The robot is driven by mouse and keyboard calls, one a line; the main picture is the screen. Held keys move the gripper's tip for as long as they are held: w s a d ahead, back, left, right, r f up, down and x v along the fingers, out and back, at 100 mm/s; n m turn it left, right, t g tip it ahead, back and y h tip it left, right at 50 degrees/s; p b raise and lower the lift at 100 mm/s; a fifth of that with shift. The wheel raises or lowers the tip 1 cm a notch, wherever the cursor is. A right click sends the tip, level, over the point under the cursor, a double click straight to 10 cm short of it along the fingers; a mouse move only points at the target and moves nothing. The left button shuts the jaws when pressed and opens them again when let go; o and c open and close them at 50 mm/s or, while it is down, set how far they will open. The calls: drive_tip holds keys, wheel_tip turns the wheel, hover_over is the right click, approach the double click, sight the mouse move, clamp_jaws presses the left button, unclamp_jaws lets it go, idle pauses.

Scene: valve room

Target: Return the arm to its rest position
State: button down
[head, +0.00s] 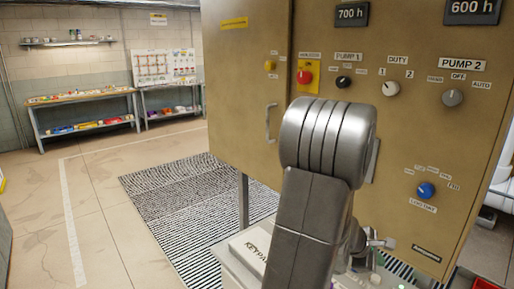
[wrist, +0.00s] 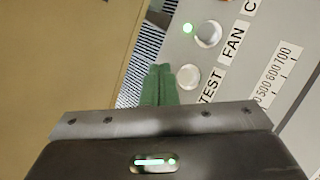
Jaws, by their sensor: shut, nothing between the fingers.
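My arm stands raised in the middle of the head view, in front of the tan control cabinet (head: 235,75). In the wrist view my gripper (wrist: 168,68) shows two green fingers pressed side by side, shut and empty. The fingers are over or close to a grey panel (wrist: 205,65) with labels TEST and FAN; I cannot tell the exact gap. A round silver button (wrist: 208,34) and a lit green lamp (wrist: 187,28) are just beyond the fingertips. In the head view the gripper is mostly hidden behind my arm.
The cabinet face carries a red button (head: 305,77), a blue knob (head: 426,190), a grey knob (head: 453,97) and a door handle (head: 270,122). A striped mat (head: 185,190) lies on the open floor to the left. A workbench (head: 85,98) stands at the far wall.

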wheel_tip(320, 180, up, 6)
drive_tip(key=p, duration=0.3)
drive_tip(key=shift+f+p, duration=0.1)
drive_tip(key=shift+p, duration=0.25)
drive_tip(key=shift+f, duration=0.15)
wheel_tip(320, 180, down, 6)
drive_tip(key=b, duration=0.4)
drive_tip(key=shift+r, duration=0.25)
drive_tip(key=shift+f+b, duration=0.25)
drive_tip(key=shift+b, duration=1.1)
